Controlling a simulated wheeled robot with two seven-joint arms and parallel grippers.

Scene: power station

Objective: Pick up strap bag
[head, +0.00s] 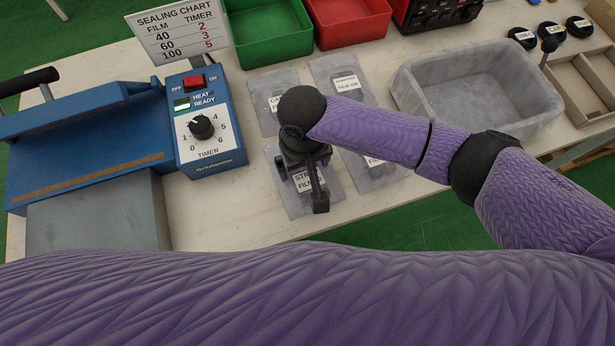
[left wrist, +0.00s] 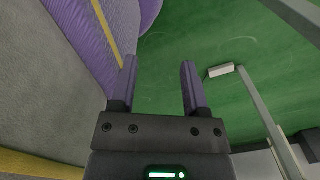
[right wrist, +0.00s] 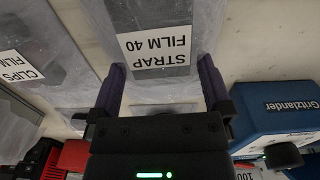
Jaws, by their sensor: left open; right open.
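The strap bag (head: 330,200) is a flat clear bag on the bench, with a white label partly hidden by my right gripper. In the right wrist view its label (right wrist: 155,48) reads STRAP FILM 40. My right gripper (head: 318,196) hangs over the bag, open and empty. Its fingers (right wrist: 162,72) point at the bag, with the label seen between and beyond the tips; I cannot tell whether they touch it. My left gripper (left wrist: 159,68) is open and empty over the green floor, away from the bag, and does not show in the head view.
Other labelled bags lie close by: one left behind (head: 268,88), one right behind (head: 346,84), and the clips bag (right wrist: 25,70) beside the strap bag. The blue heat sealer (head: 208,140) stands left. A grey bin (head: 425,100) stands right; green (head: 268,35) and red (head: 350,28) bins stand behind.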

